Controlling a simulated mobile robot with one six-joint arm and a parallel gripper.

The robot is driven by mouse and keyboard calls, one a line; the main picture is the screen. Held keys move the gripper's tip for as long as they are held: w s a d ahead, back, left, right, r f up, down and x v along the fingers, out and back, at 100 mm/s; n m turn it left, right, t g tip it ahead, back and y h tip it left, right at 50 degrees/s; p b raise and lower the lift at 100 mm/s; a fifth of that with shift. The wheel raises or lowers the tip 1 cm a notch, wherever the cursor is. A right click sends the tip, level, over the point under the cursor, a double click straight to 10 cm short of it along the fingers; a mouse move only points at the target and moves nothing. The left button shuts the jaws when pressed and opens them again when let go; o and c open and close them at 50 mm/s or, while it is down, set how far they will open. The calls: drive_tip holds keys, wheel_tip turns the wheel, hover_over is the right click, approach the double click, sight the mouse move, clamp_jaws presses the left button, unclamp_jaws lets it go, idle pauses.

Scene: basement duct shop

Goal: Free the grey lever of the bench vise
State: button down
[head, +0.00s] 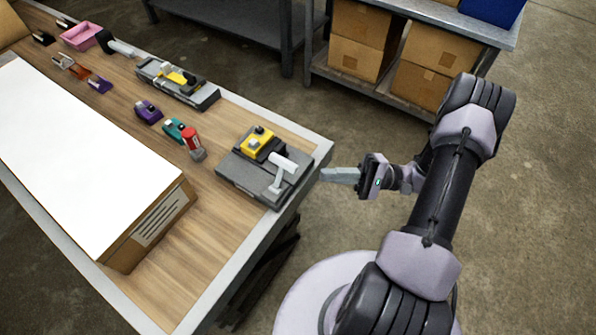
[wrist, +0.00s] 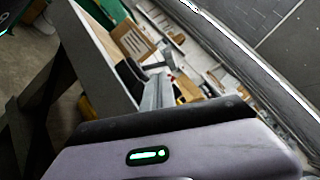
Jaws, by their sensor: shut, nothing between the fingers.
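A dark grey device (head: 240,176), which I take to be the bench vise, sits at the near right corner of the wooden bench. A yellow block (head: 257,141) stands on it, with a pale grey lever (head: 283,162) beside the block. Whether anything blocks the lever is too small to tell. My gripper (head: 324,174) is off the bench's right edge, to the right of the vise and apart from the lever. Its grey fingers point left and are shut and empty. The fingers also show in the wrist view (wrist: 158,78), where the vise cannot be clearly made out.
A similar grey device (head: 207,98) with yellow and black parts sits farther back on the bench (head: 205,235). A red-capped item (head: 191,141) and small coloured blocks stand left of the vise. A large white-topped box (head: 75,150) fills the left. Shelves with cartons (head: 421,84) stand behind.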

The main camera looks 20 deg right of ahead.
sight(296, 181)
drive_tip(key=f+t, duration=0.1)
drive_tip(key=d+f+m+t, duration=0.1)
drive_tip(key=shift+s+d+f+t, duration=0.1)
drive_tip(key=shift+f+t, duration=0.15)
drive_tip(key=shift+t, duration=0.15)
drive_tip(key=b+x, duration=0.2)
drive_tip(key=x, duration=0.8)
drive_tip(key=shift+r, duration=0.15)
drive_tip(key=shift+s+r+n+g, duration=0.1)
drive_tip(key=shift+s+n+g, duration=0.05)
drive_tip(key=shift+n+g, duration=0.2)
